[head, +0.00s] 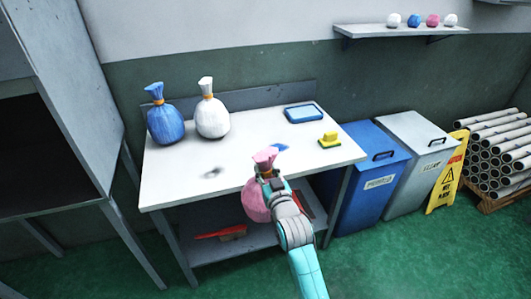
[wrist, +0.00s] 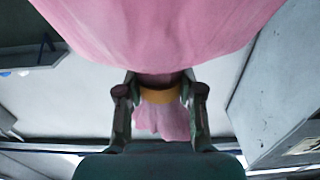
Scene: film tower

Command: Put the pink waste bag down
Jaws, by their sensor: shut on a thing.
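The pink waste bag (head: 256,202) is in my gripper at the front edge of the white table (head: 188,183). My gripper (head: 266,172) is shut on the bag's neck, which has a yellow-orange tie. In the wrist view the pink waste bag (wrist: 160,30) fills the top of the picture, and the fingers of my gripper (wrist: 160,97) close on the neck from both sides. The gathered pink end shows below the tie. My arm hides part of the bag. I cannot tell whether the bag touches the table.
A blue bag (head: 166,126) and a white bag (head: 212,118) stand at the table's back left. A blue tray (head: 303,113) and a yellow sponge (head: 329,140) lie at the right. The table's middle is mostly clear. Blue (head: 372,190) and grey (head: 409,165) bins stand to the right.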

